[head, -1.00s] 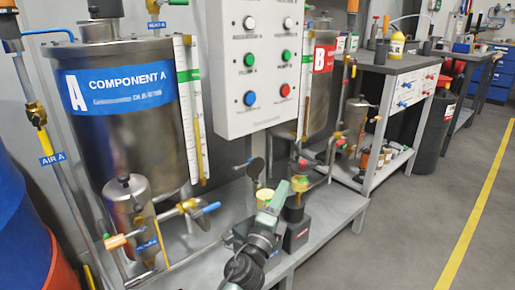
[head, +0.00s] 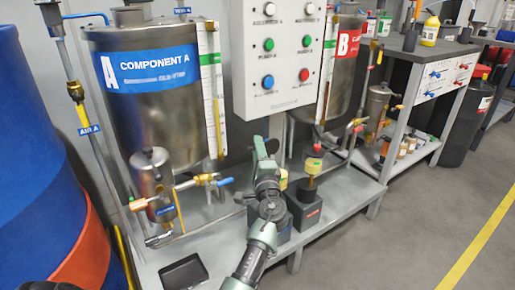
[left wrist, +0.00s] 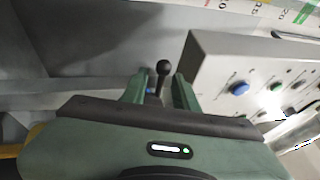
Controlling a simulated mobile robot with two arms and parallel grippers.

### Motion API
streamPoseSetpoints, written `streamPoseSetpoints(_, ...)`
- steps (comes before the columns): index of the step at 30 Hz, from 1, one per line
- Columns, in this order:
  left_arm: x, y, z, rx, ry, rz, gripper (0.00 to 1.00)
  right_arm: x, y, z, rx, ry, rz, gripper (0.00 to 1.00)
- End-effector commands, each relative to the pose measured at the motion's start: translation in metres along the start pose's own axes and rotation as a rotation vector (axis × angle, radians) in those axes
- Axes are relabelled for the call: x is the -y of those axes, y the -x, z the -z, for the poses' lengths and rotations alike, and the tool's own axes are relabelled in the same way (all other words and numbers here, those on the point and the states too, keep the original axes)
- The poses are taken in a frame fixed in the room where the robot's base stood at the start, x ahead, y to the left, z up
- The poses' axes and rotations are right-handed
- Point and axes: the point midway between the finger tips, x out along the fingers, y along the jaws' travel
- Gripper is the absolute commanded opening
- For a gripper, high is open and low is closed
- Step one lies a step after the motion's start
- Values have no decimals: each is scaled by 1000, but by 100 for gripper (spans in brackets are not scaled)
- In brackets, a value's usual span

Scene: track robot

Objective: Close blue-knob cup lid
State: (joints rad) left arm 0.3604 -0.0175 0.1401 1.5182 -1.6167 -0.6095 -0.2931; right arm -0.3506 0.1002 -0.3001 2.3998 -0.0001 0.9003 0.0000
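My left gripper (head: 264,145) is in front of the blue-labelled stand (head: 283,232), below the control box. In the left wrist view its two fingers (left wrist: 160,90) are apart, with a thin stem ending in a black ball (left wrist: 163,67) showing between or just beyond them. I cannot tell whether they touch it. A little blue shows beside the fingers. A pale yellow cup (head: 283,182) shows partly behind the gripper in the head view; its lid and blue knob are mostly hidden. My right gripper is not in view.
A similar yellow cup with a red knob (head: 314,150) stands close on the right, on a black stand (head: 304,212). The control box (head: 283,60) hangs above. The Component A tank (head: 158,125) and its pipes are at left. A black tray (head: 183,272) lies in front.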

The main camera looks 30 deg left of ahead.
Motion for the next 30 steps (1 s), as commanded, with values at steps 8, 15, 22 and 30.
streamPoseSetpoints(8,0,-10,0,1,0,-1,29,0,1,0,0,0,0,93)
streamPoseSetpoints(15,0,-10,0,0,0,-1,0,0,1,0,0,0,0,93)
streamPoseSetpoints(22,0,-10,0,0,0,-1,0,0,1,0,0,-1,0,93)
streamPoseSetpoints(30,0,-9,0,-1,0,-1,0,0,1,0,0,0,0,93)
